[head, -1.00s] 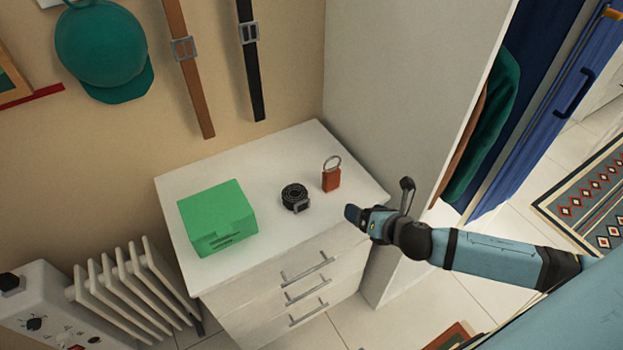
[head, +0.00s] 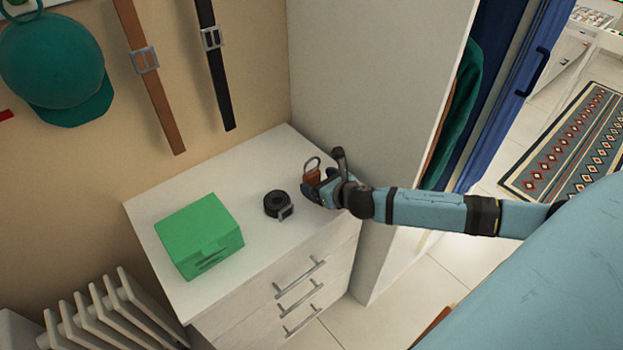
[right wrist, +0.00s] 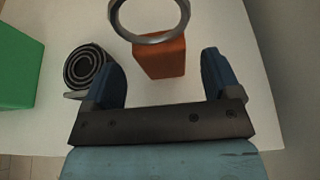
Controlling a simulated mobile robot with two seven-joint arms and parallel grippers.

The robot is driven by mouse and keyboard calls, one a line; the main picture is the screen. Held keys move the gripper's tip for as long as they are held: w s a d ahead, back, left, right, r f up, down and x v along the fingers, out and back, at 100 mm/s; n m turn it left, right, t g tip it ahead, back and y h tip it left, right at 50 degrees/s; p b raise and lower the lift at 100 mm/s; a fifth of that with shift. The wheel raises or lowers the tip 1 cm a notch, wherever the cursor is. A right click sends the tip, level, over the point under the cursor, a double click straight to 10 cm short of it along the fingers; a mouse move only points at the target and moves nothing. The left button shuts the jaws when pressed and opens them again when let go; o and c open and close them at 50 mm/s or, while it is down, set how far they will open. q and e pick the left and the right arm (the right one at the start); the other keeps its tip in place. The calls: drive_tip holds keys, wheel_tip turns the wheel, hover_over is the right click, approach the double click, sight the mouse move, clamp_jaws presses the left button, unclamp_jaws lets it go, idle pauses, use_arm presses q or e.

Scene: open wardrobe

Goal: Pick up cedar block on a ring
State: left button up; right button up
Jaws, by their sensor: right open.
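In the right wrist view the gripper (right wrist: 165,78) is open and empty, one blue finger on each side. My left gripper is not in view.
A coiled black belt (head: 277,204) lies left of the gripper, close to the left finger in the right wrist view. A green box (head: 199,236) stands farther left on the white dresser (head: 160,198). The wardrobe's side panel (head: 385,90) rises just right of the block.

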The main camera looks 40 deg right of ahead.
sight(315, 179)
drive_tip(key=x, duration=0.5)
drive_tip(key=shift+w+r, duration=0.1)
drive_tip(key=shift+w, duration=0.15)
drive_tip(key=shift+d, duration=0.1)
drive_tip(key=c, duration=1)
